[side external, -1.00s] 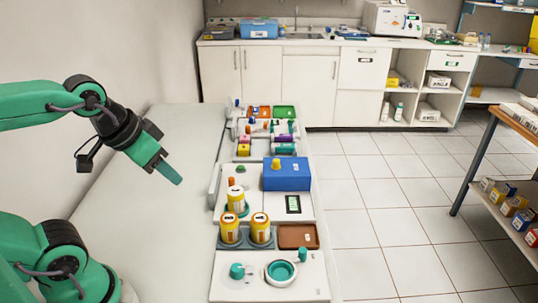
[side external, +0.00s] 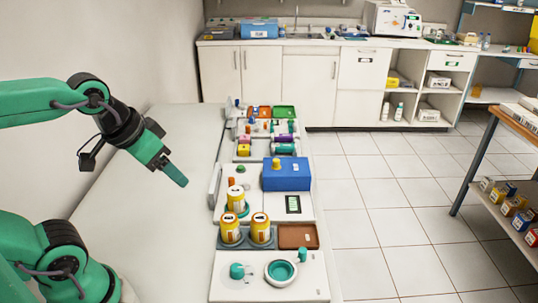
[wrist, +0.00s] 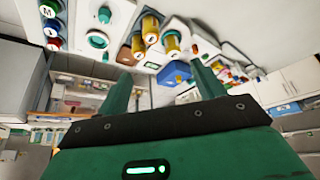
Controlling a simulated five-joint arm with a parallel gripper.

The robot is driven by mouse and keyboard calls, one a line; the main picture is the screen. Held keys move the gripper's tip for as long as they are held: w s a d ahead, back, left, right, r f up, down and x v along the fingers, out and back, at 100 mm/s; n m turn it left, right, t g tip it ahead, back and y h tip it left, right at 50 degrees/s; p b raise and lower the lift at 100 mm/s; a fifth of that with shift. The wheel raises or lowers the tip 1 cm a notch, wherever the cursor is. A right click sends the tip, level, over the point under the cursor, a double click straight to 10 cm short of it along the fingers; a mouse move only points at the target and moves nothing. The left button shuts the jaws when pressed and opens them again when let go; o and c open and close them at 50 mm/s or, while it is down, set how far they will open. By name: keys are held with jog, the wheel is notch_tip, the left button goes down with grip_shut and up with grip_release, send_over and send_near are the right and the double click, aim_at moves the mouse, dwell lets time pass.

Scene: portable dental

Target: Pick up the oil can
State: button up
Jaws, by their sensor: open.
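Two, a left one (side external: 230,228) and a right one (side external: 261,228), stand side by side in a dark holder (side external: 247,243). Another can (side external: 236,199) stands just behind them on a teal ring. The cans also show in the wrist view (wrist: 150,30), beyond my fingers. My gripper (side external: 180,180) is up and left of the cans, clear of them. Its two fingers are apart and empty in the wrist view (wrist: 163,85).
A blue box (side external: 287,174) stands behind and right of the cans. A brown tray (side external: 298,236) lies right of the holder. A white unit with a teal bowl (side external: 280,271) is in front. The pale bench (side external: 165,225) left of the row is bare.

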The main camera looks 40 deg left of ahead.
jog(key=w, duration=0.1)
jog(key=n+g, duration=0.5)
jog(key=n, duration=0.4)
send_over(235, 190)
jog(key=f, duration=1.2)
jog(key=shift+s+d, duration=0.1)
jog(key=shift+s, duration=0.1)
jog(key=shift+w+f+g, duration=0.25)
jog(key=shift+f+g, duration=0.05)
jog(key=shift+f, duration=4)
jog(key=c, duration=1.1)
